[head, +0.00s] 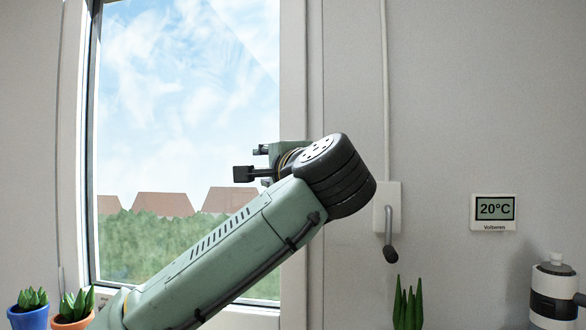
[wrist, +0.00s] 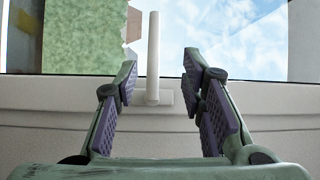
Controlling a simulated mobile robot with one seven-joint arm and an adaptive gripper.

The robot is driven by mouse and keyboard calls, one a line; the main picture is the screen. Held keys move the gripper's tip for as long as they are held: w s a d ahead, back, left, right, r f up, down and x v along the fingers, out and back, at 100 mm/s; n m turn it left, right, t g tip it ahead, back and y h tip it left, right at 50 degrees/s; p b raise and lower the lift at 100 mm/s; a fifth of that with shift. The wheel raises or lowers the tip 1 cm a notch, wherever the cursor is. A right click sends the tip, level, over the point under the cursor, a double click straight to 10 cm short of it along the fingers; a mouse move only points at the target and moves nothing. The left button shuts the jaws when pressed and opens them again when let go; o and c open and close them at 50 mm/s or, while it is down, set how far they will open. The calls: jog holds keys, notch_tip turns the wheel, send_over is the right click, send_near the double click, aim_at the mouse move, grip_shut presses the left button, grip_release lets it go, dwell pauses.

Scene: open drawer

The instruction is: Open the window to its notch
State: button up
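The window (head: 185,90) stands at the left in the head view, with sky, roofs and a hedge behind its glass. Its pale frame (head: 293,80) runs down the right side. A white window handle (wrist: 153,55) shows in the wrist view on a small base on the frame, sticking out across the glass. My gripper (head: 252,162) is in front of the window's right part. In the wrist view my gripper (wrist: 160,72) is open, with the handle seen between its fingers and no clear contact. The handle is hidden in the head view. I cannot make out a notch.
A wall box (head: 387,200) with a dark crank stands right of the window. Farther right are a thermostat (head: 494,211) and a white and black device (head: 553,292). Potted plants (head: 72,308) stand at lower left; another plant (head: 407,305) is below the crank.

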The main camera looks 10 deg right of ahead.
jog(key=shift+y, duration=0.3)
jog(key=shift+f+p+x, duration=0.15)
jog(key=shift+p+x, duration=0.55)
jog(key=shift+x, duration=0.95)
jog(key=shift+f+p+x, duration=0.2)
jog(key=shift+p+x, duration=0.45)
jog(key=shift+x, duration=1.05)
jog(key=shift+f+p+x, duration=0.15)
jog(key=shift+p+x, duration=0.55)
jog(key=shift+x, duration=0.95)
grip_shut()
